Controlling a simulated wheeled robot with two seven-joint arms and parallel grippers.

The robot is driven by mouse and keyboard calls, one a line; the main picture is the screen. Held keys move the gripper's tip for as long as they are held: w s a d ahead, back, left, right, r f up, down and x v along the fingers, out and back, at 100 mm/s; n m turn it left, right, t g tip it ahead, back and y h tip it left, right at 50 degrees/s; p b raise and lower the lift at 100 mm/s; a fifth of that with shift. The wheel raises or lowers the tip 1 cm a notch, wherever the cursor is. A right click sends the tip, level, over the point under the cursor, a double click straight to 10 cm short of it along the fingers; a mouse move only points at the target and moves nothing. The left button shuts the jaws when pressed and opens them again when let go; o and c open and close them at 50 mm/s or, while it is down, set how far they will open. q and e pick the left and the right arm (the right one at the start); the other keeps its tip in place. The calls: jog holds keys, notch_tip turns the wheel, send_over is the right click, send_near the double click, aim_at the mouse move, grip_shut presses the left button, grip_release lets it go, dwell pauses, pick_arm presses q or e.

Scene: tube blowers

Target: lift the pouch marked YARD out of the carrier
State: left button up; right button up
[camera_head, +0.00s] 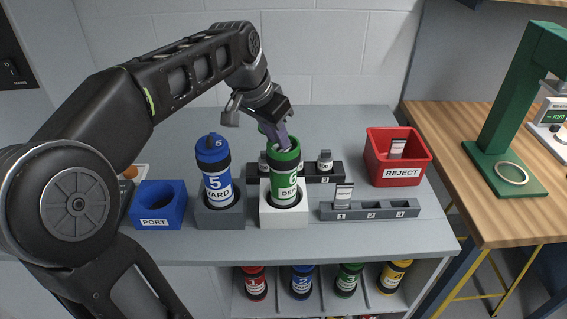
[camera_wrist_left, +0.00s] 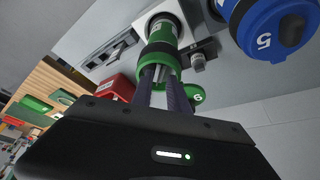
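The green carrier 6 (camera_head: 285,178) stands upright in a white holder (camera_head: 283,218), its label only partly readable. My left gripper (camera_head: 282,146) points down with its fingertips in the carrier's open top. In the left wrist view both fingers (camera_wrist_left: 163,88) reach into the green rim (camera_wrist_left: 158,54), with something grey between them; I cannot tell whether they grip it. The green lid with a 6 (camera_wrist_left: 195,94) hangs open beside the rim. No pouch marked YARD is readable in the carrier. The blue carrier 5 (camera_head: 217,175), marked YARD, stands closed beside it. My right gripper is not in view.
A blue PORT box (camera_head: 158,207) is at left. A grey rack (camera_head: 369,212) with numbered slots holds one labelled pouch (camera_head: 344,192) in slot 1. A red REJECT bin (camera_head: 400,172) holds another labelled pouch (camera_head: 396,147). A dark rack (camera_head: 308,178) stands behind the carriers.

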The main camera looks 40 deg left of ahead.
pick_arm(q)
jog(key=x, duration=0.3)
jog(key=shift+w+f, duration=0.1)
jog(key=shift+c, duration=0.6)
grip_shut()
dwell(1.1)
